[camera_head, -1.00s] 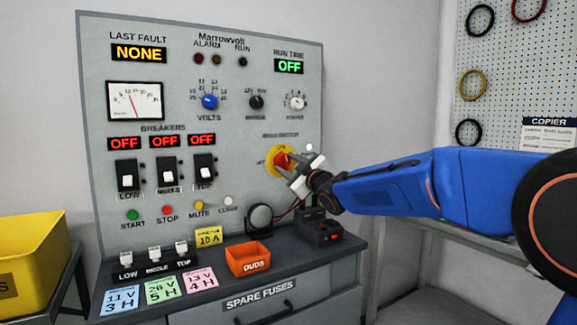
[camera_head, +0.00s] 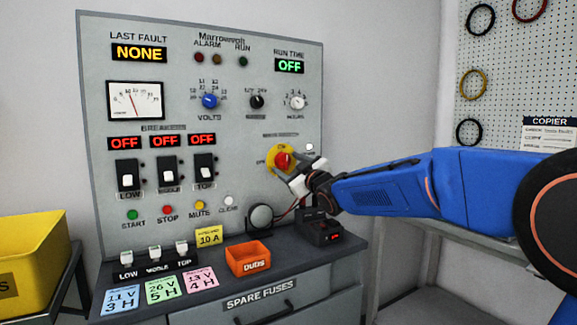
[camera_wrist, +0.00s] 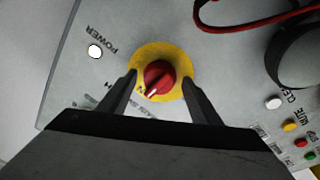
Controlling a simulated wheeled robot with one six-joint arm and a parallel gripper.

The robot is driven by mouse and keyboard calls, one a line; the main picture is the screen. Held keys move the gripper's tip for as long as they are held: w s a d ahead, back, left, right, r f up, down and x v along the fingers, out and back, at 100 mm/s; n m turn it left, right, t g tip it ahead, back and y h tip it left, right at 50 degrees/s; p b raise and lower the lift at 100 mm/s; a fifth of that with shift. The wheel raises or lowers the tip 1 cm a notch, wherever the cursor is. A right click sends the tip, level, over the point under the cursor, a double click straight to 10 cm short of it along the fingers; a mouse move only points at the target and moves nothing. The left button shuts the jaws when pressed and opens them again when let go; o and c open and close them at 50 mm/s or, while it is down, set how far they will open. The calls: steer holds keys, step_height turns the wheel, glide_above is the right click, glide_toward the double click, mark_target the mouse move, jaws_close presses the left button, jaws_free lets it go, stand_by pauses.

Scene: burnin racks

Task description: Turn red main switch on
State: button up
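The red main switch (camera_head: 283,160) is a round knob on a yellow disc at the right of the grey panel. It also shows in the wrist view (camera_wrist: 158,77), where its white mark points down-left beside a letter that reads "N". My gripper (camera_head: 303,178) is just off the panel at the lower right of the knob. In the wrist view its two dark fingers (camera_wrist: 159,92) are apart, one on each side of the knob, with visible gaps. The gripper is open and holds nothing. The white POWER lamp (camera_wrist: 95,51) looks bright.
Three breakers (camera_head: 166,175) stand left, under red OFF displays. The run-time display (camera_head: 289,66) reads OFF. Below are an orange bin (camera_head: 248,259), a dark box with a red light (camera_head: 322,230) and a round black-rimmed part (camera_head: 261,217). A red cable passes near the switch.

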steer(key=shift+s+r, duration=0.1)
steer(key=shift+s, duration=0.05)
steer(key=v, duration=1.7)
steer(key=s+d+f+m+g+h, duration=0.2)
steer(key=s+d+f+m+h, duration=0.3)
steer(key=s+d+f, duration=0.45)
steer(key=s+d+f+m+g+h, duration=0.2)
steer(key=s+d+f+m+h, duration=0.3)
steer(key=d, duration=0.7)
steer(key=s+d+f+m+g, duration=0.1)
steer(key=s+d+f+g, duration=0.1)
steer(key=s+f, duration=0.6)
steer(key=s+d+f+m+g+h, duration=0.1)
steer(key=s+f+g, duration=0.4)
steer(key=s, duration=1)
step_height(320, 180, down, 3)
steer(key=shift+s+d+m, duration=0.35)
steer(key=shift+d+m, duration=0.35)
steer(key=shift+d, duration=0.25)
